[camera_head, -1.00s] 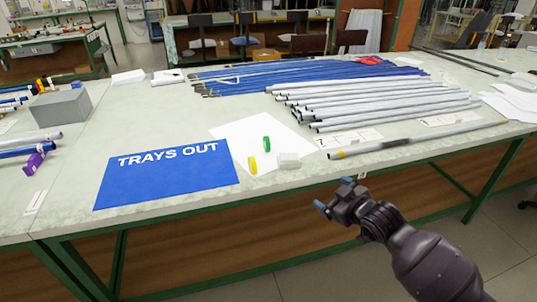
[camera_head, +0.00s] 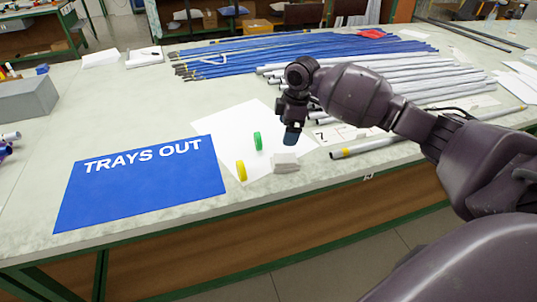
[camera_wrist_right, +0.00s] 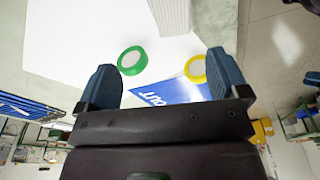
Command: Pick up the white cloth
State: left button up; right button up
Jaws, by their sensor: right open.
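The white cloth (camera_head: 286,162) is a small folded block on the table near its front edge, right of the yellow tape ring. It also shows at the top of the right wrist view (camera_wrist_right: 171,16), cut off by the frame edge. My right gripper (camera_head: 292,137) points down above the table, just behind and above the cloth and apart from it. In the right wrist view its two blue fingertips (camera_wrist_right: 164,78) are spread, with nothing held between them. My left gripper is in neither view.
A green tape ring (camera_head: 257,141) and a yellow tape ring (camera_head: 241,170) stand on a white sheet (camera_head: 222,127). A blue "TRAYS OUT" mat (camera_head: 140,190) lies left. Blue rods (camera_head: 240,57) and grey rods (camera_head: 440,86) lie behind and right.

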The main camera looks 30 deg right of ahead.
jog(key=shift+s+f+n+g, duration=0.15)
jog(key=shift+s+n+g, duration=0.2)
jog(key=shift+s, duration=0.6)
jog(key=b, duration=0.1)
send_over(286, 158)
jog(key=f, duration=0.4)
jog(key=shift+s+d+f, duration=0.1)
jog(key=shift+d+f, duration=0.2)
jog(key=shift+f, duration=0.75)
jog(key=f, duration=0.2)
jog(key=f+b, duration=0.1)
jog(key=shift+a+f, duration=0.25)
jog(key=shift+f, duration=0.3)
jog(key=shift+w+a+f, duration=0.1)
jog(key=shift+w, duration=0.1)
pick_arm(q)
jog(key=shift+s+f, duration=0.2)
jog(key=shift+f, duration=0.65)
